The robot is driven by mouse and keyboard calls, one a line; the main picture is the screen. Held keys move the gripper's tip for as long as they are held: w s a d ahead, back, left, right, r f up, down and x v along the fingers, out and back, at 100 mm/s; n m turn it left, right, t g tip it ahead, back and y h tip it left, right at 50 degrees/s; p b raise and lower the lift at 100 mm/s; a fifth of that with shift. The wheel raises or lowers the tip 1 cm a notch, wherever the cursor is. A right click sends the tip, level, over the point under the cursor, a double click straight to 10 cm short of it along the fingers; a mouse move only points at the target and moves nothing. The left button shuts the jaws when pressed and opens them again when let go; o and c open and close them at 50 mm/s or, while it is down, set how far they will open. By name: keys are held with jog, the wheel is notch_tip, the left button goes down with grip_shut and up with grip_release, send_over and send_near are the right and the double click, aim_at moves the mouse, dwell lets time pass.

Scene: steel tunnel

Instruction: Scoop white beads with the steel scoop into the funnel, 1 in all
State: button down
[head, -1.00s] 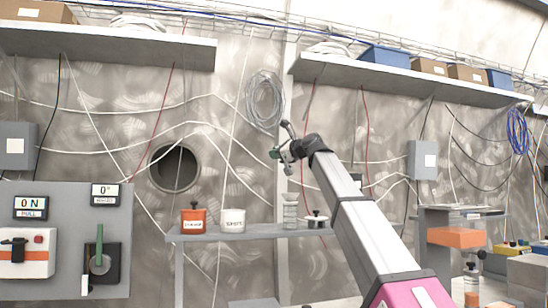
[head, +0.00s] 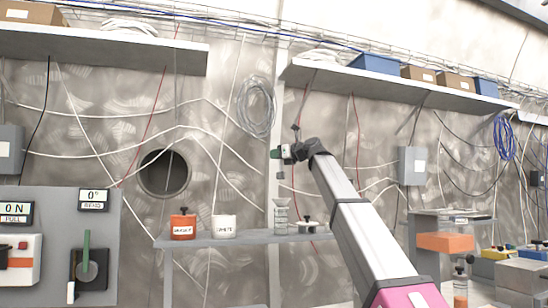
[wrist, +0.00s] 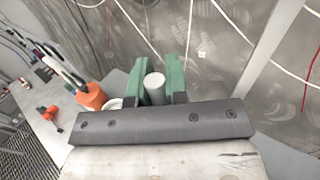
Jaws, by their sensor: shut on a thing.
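My gripper (head: 286,154) with its green fingers is raised above the grey shelf. In the wrist view its fingers (wrist: 157,82) are shut on a pale grey cylinder, which looks like the handle of the steel scoop (wrist: 154,86). The scoop's bowl cannot be made out clearly, nor whether it holds beads. A clear vessel that looks like the funnel (head: 281,216) stands on the shelf almost below my gripper. The white pot labelled WHITE (head: 224,227) stands to its left. In the wrist view the white pot (wrist: 114,103) is partly hidden behind my gripper.
An orange lidded pot (head: 183,225) stands left of the white pot. A small black-knobbed lid (head: 307,226) lies right of the funnel. A control panel (head: 52,250) is at the left. An orange box (head: 445,242) sits on a stand at the right.

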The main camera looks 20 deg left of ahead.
jog(key=shift+w+d+r, duration=0.1)
jog(key=shift+w+r, duration=0.05)
jog(key=shift+r, duration=1.9)
